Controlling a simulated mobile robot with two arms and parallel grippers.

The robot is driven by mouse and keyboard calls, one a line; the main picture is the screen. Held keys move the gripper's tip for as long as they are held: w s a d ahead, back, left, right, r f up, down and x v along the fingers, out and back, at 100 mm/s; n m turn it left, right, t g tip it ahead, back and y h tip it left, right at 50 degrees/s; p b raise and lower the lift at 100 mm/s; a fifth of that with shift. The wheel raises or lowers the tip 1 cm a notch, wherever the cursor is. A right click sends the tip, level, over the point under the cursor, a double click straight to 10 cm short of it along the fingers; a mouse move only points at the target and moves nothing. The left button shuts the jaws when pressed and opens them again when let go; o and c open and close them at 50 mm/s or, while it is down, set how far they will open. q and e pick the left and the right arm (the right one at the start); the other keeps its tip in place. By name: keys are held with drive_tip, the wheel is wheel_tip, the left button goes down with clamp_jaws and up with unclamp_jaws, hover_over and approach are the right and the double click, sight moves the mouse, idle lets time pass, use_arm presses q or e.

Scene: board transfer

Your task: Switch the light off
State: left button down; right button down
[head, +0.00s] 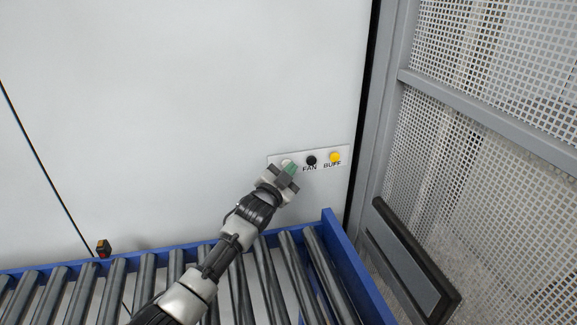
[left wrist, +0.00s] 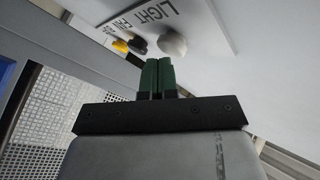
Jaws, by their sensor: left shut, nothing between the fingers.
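A small light-coloured panel (head: 342,150) on the white wall carries a row of buttons. The white button (left wrist: 172,43) labelled LIGHT shows in the left wrist view, just beyond my fingertips; in the head view my gripper mostly covers it. My left gripper (head: 291,168) is in front of the panel's left end, its green fingers shut with nothing between them. In the left wrist view the fingers (left wrist: 157,62) point at the white button, close to it; I cannot tell whether they touch. My right gripper is not in view.
A black button (head: 311,160) labelled FAN and a yellow button (head: 334,157) labelled BUFF sit right of the gripper. A roller conveyor (head: 335,262) with a blue frame runs below. A perforated mesh fence (head: 490,130) stands at the right. A small dark orange-topped device (head: 103,248) is at the left.

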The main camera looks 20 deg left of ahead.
use_arm(q)
drive_tip(key=s+d+p, duration=0.1)
drive_tip(key=s, duration=0.1)
drive_tip(key=s+d+p, duration=0.2)
drive_tip(key=s, duration=0.1)
drive_tip(key=shift+d, duration=0.2)
idle(0.4)
